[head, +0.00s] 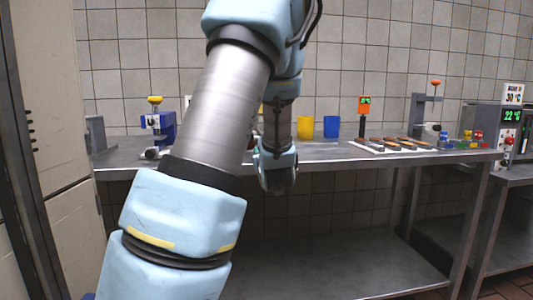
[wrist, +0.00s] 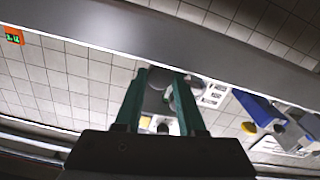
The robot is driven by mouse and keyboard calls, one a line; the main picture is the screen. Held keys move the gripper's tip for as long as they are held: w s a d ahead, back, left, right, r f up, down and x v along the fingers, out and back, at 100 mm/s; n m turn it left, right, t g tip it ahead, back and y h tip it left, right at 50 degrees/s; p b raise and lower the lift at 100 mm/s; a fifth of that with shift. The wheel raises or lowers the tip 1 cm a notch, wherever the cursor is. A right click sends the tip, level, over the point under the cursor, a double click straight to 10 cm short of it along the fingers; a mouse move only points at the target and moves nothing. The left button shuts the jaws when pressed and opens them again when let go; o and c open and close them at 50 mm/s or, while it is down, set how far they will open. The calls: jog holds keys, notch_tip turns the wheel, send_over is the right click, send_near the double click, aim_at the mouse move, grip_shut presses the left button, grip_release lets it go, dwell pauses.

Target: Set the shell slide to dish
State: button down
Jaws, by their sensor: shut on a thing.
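My gripper (wrist: 161,73) shows in the wrist view as two dark green fingers. It is shut on a dark grey part (wrist: 160,79) of a machine at the table's edge; I cannot tell for certain that this is the shell slide. A white panel (wrist: 208,93) with dark marks sits just right of the fingertips. A yellow part (wrist: 145,122) shows low between the fingers. In the head view my arm hides the fingers and most of this machine, so the slide's setting cannot be read.
A display unit (head: 511,116) stands at the right.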

jog(key=shift+a, duration=0.35)
jog(key=c, duration=0.5)
grip_release()
jog(key=shift+d, duration=0.1)
jog(key=shift+s, duration=0.1)
jog(key=shift+s+d, duration=0.1)
jog(key=shift+s, duration=0.2)
jog(key=s+d, duration=0.1)
jog(key=s, duration=0.9)
